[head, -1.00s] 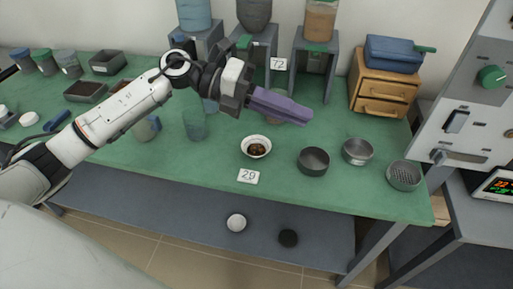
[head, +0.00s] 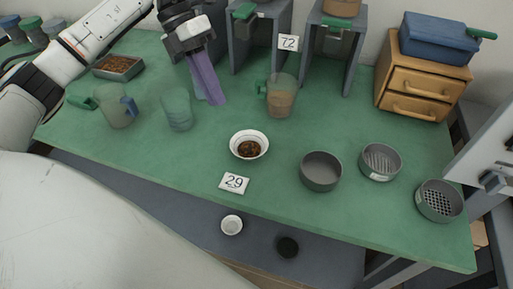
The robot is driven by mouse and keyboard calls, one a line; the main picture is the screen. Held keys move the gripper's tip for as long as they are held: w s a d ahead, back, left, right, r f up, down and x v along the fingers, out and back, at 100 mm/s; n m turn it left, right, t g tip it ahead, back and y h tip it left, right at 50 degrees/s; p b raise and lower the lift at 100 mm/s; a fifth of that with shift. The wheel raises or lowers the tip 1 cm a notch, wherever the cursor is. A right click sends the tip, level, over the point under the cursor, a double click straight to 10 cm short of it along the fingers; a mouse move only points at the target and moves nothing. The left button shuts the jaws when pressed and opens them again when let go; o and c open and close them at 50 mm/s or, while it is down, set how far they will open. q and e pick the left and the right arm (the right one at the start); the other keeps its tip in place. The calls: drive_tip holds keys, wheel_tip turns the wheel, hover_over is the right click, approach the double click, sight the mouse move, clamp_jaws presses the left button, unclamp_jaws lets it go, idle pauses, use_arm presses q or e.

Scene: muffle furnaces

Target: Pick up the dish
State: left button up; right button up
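The dish (head: 262,153) is a small white bowl with dark brown material in it. It sits upright on the green table, behind a white card marked 29 (head: 234,184). My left gripper (head: 210,98) has long purple fingers that point down, above and to the left of the dish in the head view. It is apart from the dish. The fingers overlap from this angle, so I cannot tell whether they are open or shut. Nothing is seen held in them. My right gripper is not in view.
A grey round pan (head: 321,171) and two sieves (head: 381,162) (head: 439,201) stand right of the dish. A glass beaker (head: 177,110) and two jugs (head: 115,107) (head: 281,97) stand behind. A wooden drawer box (head: 418,80) is at the back right.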

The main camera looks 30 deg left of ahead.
use_arm(q)
drive_tip(key=x, duration=0.4)
drive_tip(key=shift+d+f, duration=0.15)
drive_tip(key=shift+f, duration=0.2)
drive_tip(key=shift+w+x, duration=0.1)
drive_tip(key=shift+x, duration=1.35)
drive_tip(key=shift+w+x, duration=0.15)
drive_tip(key=shift+x, duration=1.3)
clamp_jaws()
wheel_tip(320, 180, up, 10)
drive_tip(key=shift+p, duration=0.3)
drive_tip(key=b, duration=0.4)
approach(248, 144)
drive_tip(key=shift+s+d+f, duration=0.35)
drive_tip(key=shift+f, duration=0.2)
drive_tip(key=shift+s+d+f, duration=0.3)
drive_tip(key=shift+s+f, duration=0.05)
drive_tip(key=shift+f, duration=0.15)
